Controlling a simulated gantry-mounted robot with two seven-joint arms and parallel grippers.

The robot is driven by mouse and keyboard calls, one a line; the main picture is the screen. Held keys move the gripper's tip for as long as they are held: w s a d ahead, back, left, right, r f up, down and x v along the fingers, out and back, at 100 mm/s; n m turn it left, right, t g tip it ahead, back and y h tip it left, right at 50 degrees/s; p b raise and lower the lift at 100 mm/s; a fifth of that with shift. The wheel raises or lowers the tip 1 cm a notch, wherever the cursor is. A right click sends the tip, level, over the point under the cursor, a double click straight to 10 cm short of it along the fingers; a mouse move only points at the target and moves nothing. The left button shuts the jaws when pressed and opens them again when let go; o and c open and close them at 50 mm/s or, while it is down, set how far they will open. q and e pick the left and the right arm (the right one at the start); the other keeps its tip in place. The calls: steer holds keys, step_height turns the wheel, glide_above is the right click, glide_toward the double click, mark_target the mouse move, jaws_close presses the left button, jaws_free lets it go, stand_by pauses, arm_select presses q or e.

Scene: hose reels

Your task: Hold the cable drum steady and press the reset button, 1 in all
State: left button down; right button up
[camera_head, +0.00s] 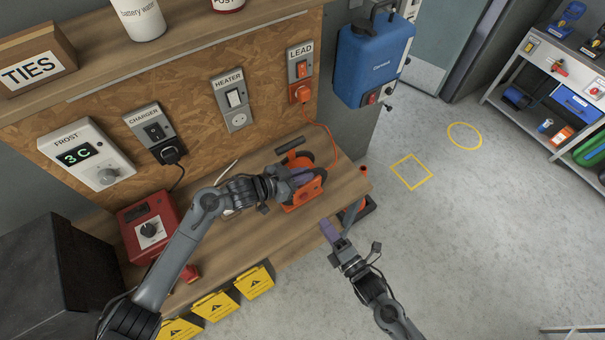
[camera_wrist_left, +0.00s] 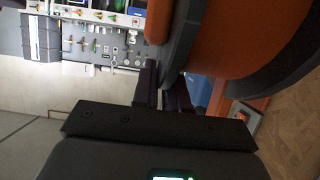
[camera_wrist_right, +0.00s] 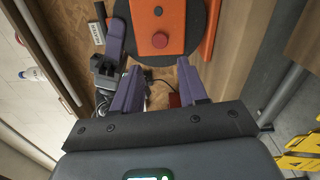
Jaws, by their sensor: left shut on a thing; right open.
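The cable drum (camera_head: 305,193), orange with dark round flanges, stands on the wooden bench below the LEAD socket. My left gripper (camera_head: 297,179) is shut on the drum at its flange; the left wrist view (camera_wrist_left: 166,90) shows the dark rim running down to its fingers. The red reset button (camera_wrist_right: 159,40) sits on the drum's orange face (camera_wrist_right: 158,16) in the right wrist view. My right gripper (camera_wrist_right: 159,88) is open and empty, its purple fingers pointing towards that face and apart from it. In the head view it hovers off the bench's front edge (camera_head: 331,232).
An orange cable runs from the LEAD socket (camera_head: 300,92) to the bench. A red box with a dial (camera_head: 149,228) stands at the bench's left. A blue case (camera_head: 373,62) hangs beyond the board.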

stand_by(0.4)
jaws_close()
stand_by(1.5)
